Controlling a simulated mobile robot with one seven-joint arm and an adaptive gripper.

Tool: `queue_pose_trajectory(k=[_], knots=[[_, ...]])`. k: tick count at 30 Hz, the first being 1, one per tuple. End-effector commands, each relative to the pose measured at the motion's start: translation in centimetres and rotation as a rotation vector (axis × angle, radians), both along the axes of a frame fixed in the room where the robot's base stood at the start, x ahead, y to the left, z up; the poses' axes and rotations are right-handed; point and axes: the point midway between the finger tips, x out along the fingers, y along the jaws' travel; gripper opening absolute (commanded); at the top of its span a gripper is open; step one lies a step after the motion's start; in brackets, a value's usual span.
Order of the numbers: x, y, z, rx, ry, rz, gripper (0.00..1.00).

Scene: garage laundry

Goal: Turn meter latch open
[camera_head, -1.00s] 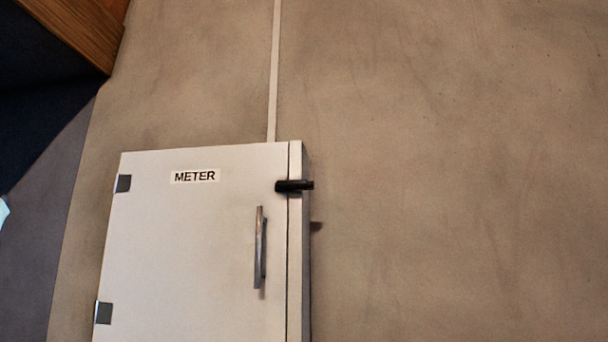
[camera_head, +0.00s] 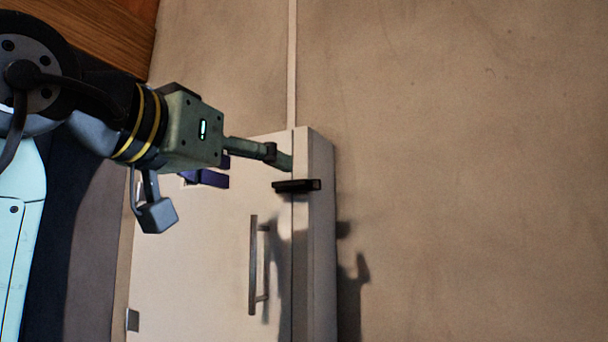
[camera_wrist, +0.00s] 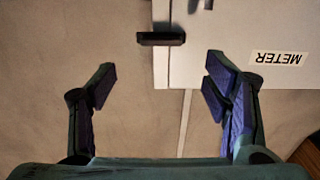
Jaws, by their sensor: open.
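The meter latch (camera_head: 296,185) is a dark bar lying level across the right edge of the pale meter cabinet (camera_head: 200,270). The cabinet door looks shut. My gripper (camera_head: 248,168) comes in from the left in front of the upper door, its fingers spread and empty. One finger is just above the latch in the head view. In the wrist view the latch (camera_wrist: 161,39) lies ahead of the gap between my open fingers (camera_wrist: 160,86), apart from both. My arm hides most of the label in the head view.
A vertical metal handle (camera_head: 253,265) stands out from the door below the latch. The upside-down METER label (camera_wrist: 277,58) shows in the wrist view. A thin conduit (camera_head: 292,60) runs up the wall above the cabinet. The wall (camera_head: 460,170) to the right is bare.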

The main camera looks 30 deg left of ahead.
Motion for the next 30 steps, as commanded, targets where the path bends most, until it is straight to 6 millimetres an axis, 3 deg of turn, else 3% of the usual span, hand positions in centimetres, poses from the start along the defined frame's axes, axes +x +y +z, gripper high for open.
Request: queue_pose_trajectory(k=[15, 21, 30], knots=[[8.7, 0.5, 0.2, -0.001, -0.003, 0.000, 0.70], [10.1, 0.6, 0.1, 0.000, -0.004, 0.001, 0.70], [10.2, 0.6, 0.0, 0.000, -0.004, 0.000, 0.68]])
